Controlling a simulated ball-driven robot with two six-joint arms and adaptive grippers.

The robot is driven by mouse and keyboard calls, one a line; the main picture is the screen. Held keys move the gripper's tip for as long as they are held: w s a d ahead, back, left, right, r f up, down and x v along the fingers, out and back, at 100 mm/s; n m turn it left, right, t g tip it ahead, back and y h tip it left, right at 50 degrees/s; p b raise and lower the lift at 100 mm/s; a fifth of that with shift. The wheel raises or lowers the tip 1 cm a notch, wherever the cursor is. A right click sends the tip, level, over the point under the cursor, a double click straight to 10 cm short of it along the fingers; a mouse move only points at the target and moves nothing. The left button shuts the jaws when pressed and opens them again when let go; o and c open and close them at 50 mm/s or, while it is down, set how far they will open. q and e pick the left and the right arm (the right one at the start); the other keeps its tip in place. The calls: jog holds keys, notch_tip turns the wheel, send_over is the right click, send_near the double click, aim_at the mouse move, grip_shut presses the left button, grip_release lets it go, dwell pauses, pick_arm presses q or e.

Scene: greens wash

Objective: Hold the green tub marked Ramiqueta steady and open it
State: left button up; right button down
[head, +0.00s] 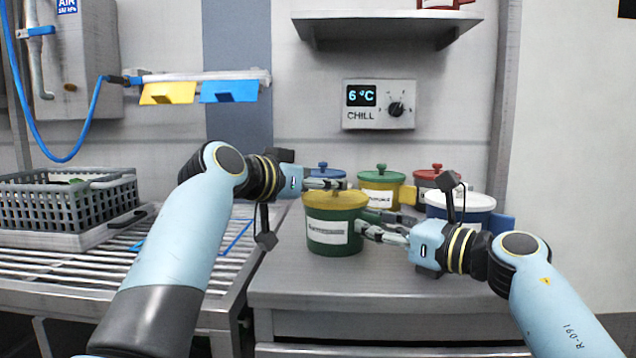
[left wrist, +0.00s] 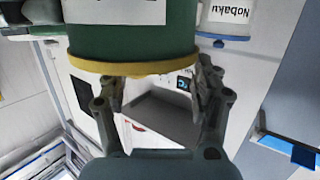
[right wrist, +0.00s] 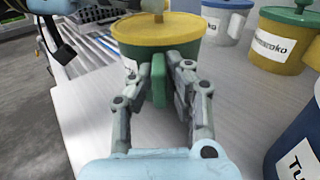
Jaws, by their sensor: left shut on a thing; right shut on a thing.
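The green tub (head: 331,236) with a yellow lid (head: 335,200) stands upright near the counter's front; its white label is too small to read. The lid looks seated on the rim. My left gripper (head: 326,184) is at the lid's top, shut on the lid knob (right wrist: 160,8); its fingers hide most of the knob in the head view. The left wrist view shows the tub (left wrist: 130,30) inverted, the fingers (left wrist: 155,92) beside the lid. My right gripper (head: 368,229) is shut on the tub's green side handle (right wrist: 158,80), on the tub's right.
Behind stand a blue-lidded white tub (head: 326,171), a yellow tub with a green lid (head: 381,180) and a red-lidded tub (head: 437,178). A blue tub with a white lid (head: 460,201) stands close to my right arm. A grey crate (head: 70,205) sits at left. The front counter (head: 370,280) is clear.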

aim_at(318, 195)
pick_arm(q)
jog(key=shift+r, duration=0.15)
jog(key=shift+r, duration=0.95)
jog(key=shift+r, duration=2)
pick_arm(e)
jog(key=c, duration=1.2)
grip_release()
jog(key=shift+d, duration=0.1)
